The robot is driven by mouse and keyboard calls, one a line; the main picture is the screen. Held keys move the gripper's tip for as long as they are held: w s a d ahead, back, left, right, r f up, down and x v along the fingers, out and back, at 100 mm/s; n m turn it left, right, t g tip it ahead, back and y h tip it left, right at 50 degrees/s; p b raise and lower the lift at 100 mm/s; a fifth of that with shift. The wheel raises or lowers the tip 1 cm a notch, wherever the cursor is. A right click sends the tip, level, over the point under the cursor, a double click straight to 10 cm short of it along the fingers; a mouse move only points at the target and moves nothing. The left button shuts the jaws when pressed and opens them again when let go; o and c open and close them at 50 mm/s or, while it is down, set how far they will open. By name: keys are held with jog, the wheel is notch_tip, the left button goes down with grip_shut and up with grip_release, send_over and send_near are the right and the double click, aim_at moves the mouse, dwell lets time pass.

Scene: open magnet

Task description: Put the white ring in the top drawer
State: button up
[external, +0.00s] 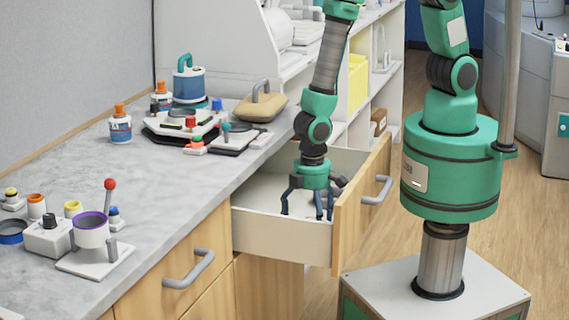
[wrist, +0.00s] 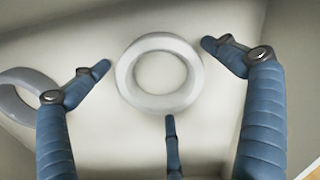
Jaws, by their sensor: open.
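The white ring (wrist: 131,85) lies flat on the drawer floor in the wrist view. My gripper (external: 307,210) is down inside the open top drawer (external: 275,237) in the external view. In the wrist view my gripper (wrist: 160,78) is open, with its three blue fingers spread around the white ring. The fingers look apart from the ring, and nothing is held. In the external view the ring cannot be made out behind the fingers and drawer wall.
A grey ring (wrist: 14,104), partly cut off, lies at the left in the wrist view. The drawer's wooden front (external: 352,210) and side walls enclose my gripper. The counter (external: 165,180) holds several instruments. A closed drawer (external: 180,268) sits left of the open one.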

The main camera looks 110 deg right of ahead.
notch_tip(320, 180, up, 12)
jog(key=p, duration=0.3)
dwell(0.3)
jog(key=shift+r, duration=0.1)
dwell(0.4)
jog(key=s+d+r+n+t, duration=0.1)
jog(key=s+r, duration=0.1)
jog(key=r, duration=1.1)
jog(key=s+d+r+t, duration=0.1)
jog(key=r+t, duration=0.1)
jog(key=r, duration=1.1)
jog(key=s+d+r+n+t, duration=0.1)
jog(key=s+d+r+t, duration=0.1)
jog(key=s+r, duration=1.5)
jog(key=shift+d+t, duration=0.3)
jog(key=shift+d, duration=0.1)
